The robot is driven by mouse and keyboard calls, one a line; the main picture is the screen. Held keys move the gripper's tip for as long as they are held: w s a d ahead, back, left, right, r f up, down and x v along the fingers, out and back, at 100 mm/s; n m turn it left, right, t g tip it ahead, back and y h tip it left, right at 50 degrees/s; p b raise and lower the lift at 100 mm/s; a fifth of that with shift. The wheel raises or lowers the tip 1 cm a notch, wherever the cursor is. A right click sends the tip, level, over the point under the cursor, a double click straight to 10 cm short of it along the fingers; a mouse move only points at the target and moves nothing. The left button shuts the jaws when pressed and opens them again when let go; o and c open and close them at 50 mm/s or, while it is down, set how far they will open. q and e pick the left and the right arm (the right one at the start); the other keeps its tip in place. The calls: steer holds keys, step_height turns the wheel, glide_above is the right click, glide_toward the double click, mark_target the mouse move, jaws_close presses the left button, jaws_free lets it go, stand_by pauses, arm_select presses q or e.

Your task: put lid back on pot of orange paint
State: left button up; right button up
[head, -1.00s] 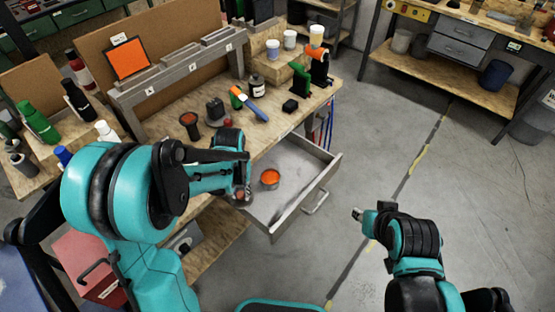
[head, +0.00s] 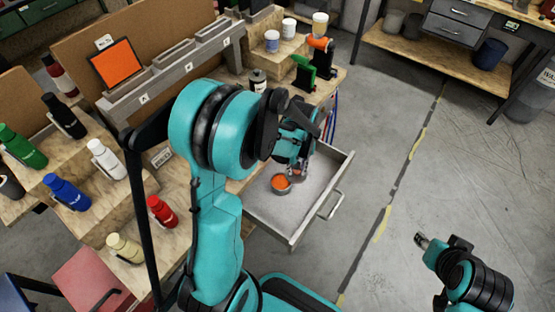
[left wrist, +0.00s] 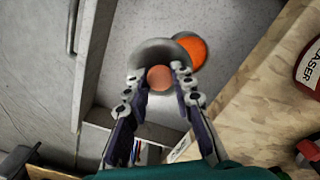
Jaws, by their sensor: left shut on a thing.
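The pot of orange paint (head: 281,183) stands open in the pulled-out drawer; its orange paint (left wrist: 191,52) also shows in the left wrist view. My left gripper (head: 297,172) is over the drawer, just right of the pot in the head view. It is shut on the lid (left wrist: 158,46), a round grey piece with a brownish-orange spot between the fingertips (left wrist: 160,80). In the left wrist view the lid covers part of the pot's left side. I cannot tell how high it is above the pot. My right gripper (head: 422,240) is far off over the floor, and its jaws are too small to read.
The drawer (head: 330,185) has raised walls and a front handle (head: 331,206). The wooden bench (head: 240,182) borders it on the left. Several bottles stand on steps at the left, such as a red one (head: 161,211).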

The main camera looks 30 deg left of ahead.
arm_select(q)
steer(key=shift+s+a+f+n+b, duration=0.15)
steer(key=shift+a+f+n+b, duration=0.75)
steer(key=shift+f+n, duration=0.4)
steer(key=shift+s+a+f+n+b, duration=0.1)
steer(key=shift+a+f+n+b, duration=0.8)
steer(key=shift+f+n, duration=0.4)
steer(key=shift+s+a+f+n+b, duration=0.15)
steer(key=shift+a+f+n+b, duration=0.75)
steer(key=shift+f+n, duration=0.35)
steer(key=shift+f+b, duration=0.1)
steer(key=shift+b, duration=0.35)
steer(key=o, duration=1.5)
